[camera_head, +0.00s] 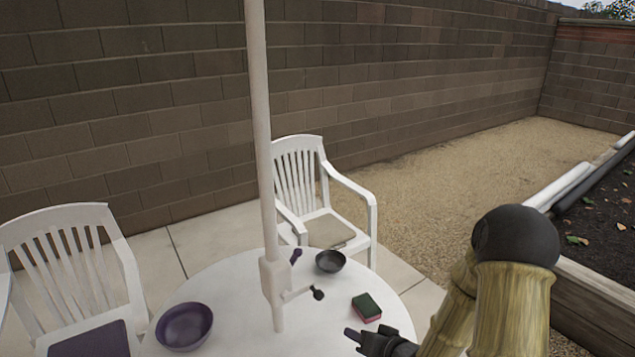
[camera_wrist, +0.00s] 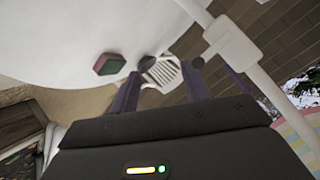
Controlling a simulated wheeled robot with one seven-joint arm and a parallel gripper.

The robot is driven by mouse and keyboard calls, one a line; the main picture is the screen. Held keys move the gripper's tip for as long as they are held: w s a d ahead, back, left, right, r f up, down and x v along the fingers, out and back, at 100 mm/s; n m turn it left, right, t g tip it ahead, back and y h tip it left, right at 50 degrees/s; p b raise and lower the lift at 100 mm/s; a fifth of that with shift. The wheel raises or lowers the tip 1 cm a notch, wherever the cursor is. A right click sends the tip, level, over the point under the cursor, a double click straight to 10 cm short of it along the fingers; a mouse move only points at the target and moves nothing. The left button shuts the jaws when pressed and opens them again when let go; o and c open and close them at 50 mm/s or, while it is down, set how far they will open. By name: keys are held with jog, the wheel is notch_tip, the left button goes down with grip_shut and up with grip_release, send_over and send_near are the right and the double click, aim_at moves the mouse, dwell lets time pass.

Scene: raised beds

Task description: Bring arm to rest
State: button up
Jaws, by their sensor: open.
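My gripper (camera_head: 354,339) is open and empty at the lower right of the head view, by the near right edge of the round white table (camera_head: 235,282). In the wrist view its two purple-grey fingers (camera_wrist: 162,92) stand apart with nothing between them. My arm, with a black joint and wood-textured links, rises at the right of the head view. A sponge (camera_head: 366,308), dark green on top and red below, lies on the table just beyond the gripper, not touching it. The sponge also shows in the wrist view (camera_wrist: 108,64).
A white pole (camera_head: 261,130) with a crank stands through the table. A purple bowl (camera_head: 184,326) and a dark bowl (camera_head: 330,261) sit on the table. White chairs (camera_head: 75,265) (camera_head: 322,190) stand behind. A raised bed (camera_head: 600,215) is at right; gravel lies open between.

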jog(key=s+d+r+g+h+p, duration=0.2)
jog(key=s+r+g+h, duration=0.1)
jog(key=s+r, duration=0.4)
jog(key=s+d+r+n+g+h+p, duration=0.1)
jog(key=s+d+r+g+h+p, duration=0.1)
jog(key=s+r, duration=0.6)
jog(key=s+g+h+p, duration=0.1)
jog(key=g, duration=0.1)
jog(key=shift+d+g, duration=0.2)
jog(key=shift+g, duration=0.1)
jog(key=shift+s, duration=0.2)
jog(key=shift+w, duration=0.1)
jog(key=shift+c, duration=0.2)
